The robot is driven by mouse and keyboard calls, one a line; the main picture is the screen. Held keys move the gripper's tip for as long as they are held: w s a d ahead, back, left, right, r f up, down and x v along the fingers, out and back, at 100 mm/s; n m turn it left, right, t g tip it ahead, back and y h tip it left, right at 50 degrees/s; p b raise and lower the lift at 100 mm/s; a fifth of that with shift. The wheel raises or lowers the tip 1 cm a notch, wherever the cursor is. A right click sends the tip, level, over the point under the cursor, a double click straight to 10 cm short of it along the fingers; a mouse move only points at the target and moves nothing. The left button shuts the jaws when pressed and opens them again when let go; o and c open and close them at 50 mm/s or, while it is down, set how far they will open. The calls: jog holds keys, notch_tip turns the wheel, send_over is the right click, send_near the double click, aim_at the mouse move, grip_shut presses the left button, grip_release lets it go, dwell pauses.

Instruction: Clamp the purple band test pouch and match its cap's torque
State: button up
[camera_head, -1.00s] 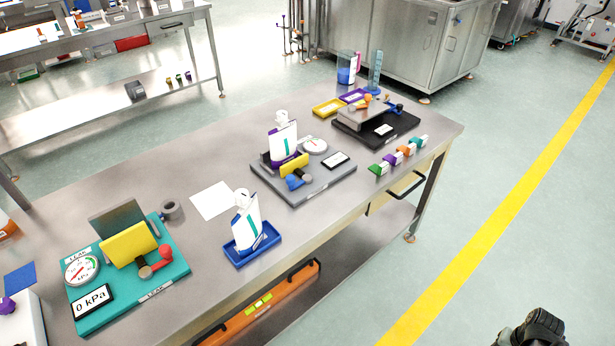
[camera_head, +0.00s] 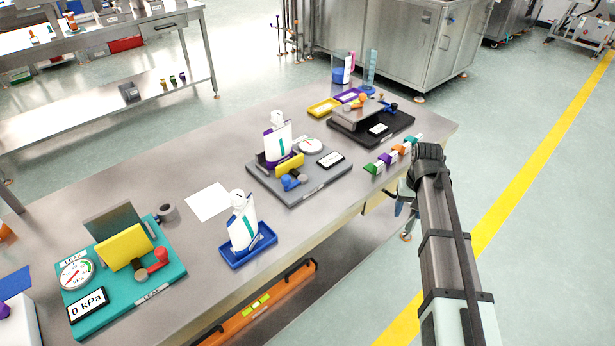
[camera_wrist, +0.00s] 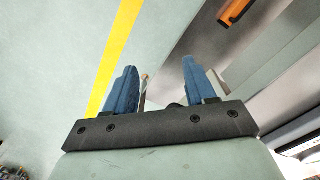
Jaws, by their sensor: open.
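A white pouch (camera_head: 277,146) with a teal stripe, a purple mark near its top and a white cap (camera_head: 277,117) stands upright in the grey fixture (camera_head: 310,178) mid-table. This fixture has a yellow plate (camera_head: 289,164), a blue knob (camera_head: 291,182), a round dial (camera_head: 311,146) and a display (camera_head: 330,159). A second white capped pouch (camera_head: 242,228) stands tilted in a blue tray (camera_head: 234,259). My gripper (camera_head: 402,208) is beyond the table's right front edge, apart from everything. In the wrist view its blue fingers (camera_wrist: 158,75) are spread and empty.
A teal leak fixture (camera_head: 110,313) with a yellow plate sits at the left. A black fixture (camera_head: 395,133) stands at the back right. Several small coloured blocks (camera_head: 384,159) line the right front edge. White paper (camera_head: 208,202) lies between fixtures. An orange level (camera_head: 265,303) is below.

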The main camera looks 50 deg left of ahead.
jog(key=s+a+r+n, duration=0.2)
jog(key=s+a+r, duration=0.35)
jog(key=a, duration=0.45)
jog(key=s+a+r+n, duration=0.1)
jog(key=s+a+r, duration=0.45)
jog(key=a, duration=0.35)
notch_tip(320, 180, up, 8)
jog(key=n, duration=0.2)
send_over(287, 178)
notch_tip(287, 178, down, 13)
jog(key=shift+s+f, duration=0.1)
jog(key=shift+f, duration=0.05)
grip_shut()
